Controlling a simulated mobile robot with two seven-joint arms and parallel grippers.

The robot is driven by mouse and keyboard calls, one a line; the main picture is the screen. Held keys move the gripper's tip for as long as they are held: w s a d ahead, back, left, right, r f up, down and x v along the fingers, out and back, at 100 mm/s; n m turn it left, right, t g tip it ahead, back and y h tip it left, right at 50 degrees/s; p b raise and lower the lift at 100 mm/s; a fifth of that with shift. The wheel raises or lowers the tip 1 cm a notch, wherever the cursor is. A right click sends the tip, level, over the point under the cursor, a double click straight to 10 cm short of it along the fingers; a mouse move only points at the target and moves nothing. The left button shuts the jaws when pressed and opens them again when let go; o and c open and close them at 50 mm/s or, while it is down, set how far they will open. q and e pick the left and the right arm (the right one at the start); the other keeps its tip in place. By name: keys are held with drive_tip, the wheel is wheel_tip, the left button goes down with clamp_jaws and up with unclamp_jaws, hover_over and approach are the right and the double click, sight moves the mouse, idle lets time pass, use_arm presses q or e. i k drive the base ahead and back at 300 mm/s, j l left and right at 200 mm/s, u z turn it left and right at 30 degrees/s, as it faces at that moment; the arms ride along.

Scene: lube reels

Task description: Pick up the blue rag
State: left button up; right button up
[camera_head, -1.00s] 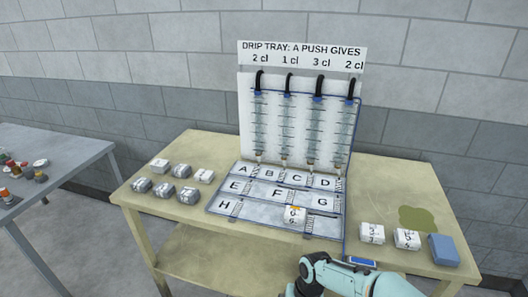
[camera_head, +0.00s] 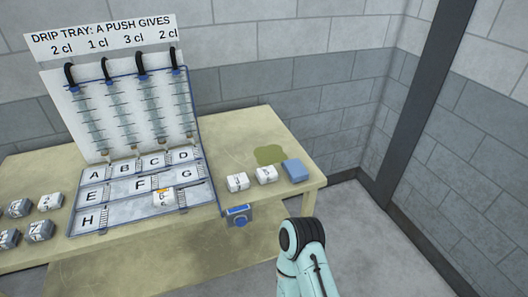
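The blue rag (camera_head: 295,170) lies folded like a small block on the right end of the tan table (camera_head: 225,135), near its right edge. It is right of two white lettered blocks. A pale teal arm link of mine with a dark round joint comes up from the bottom, in front of the table's right end. It is below the rag in the picture and does not cover it. Neither of my grippers shows. Nothing holds the rag.
White blocks (camera_head: 237,182) and (camera_head: 266,174) stand left of the rag, by an olive stain (camera_head: 270,154). The lettered drip tray (camera_head: 140,185), backed by a dispenser panel (camera_head: 125,110), fills the table's middle. A small blue-grey box (camera_head: 238,216) hangs at the front edge.

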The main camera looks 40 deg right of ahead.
sight(295, 169)
drive_tip(key=z, duration=1.6)
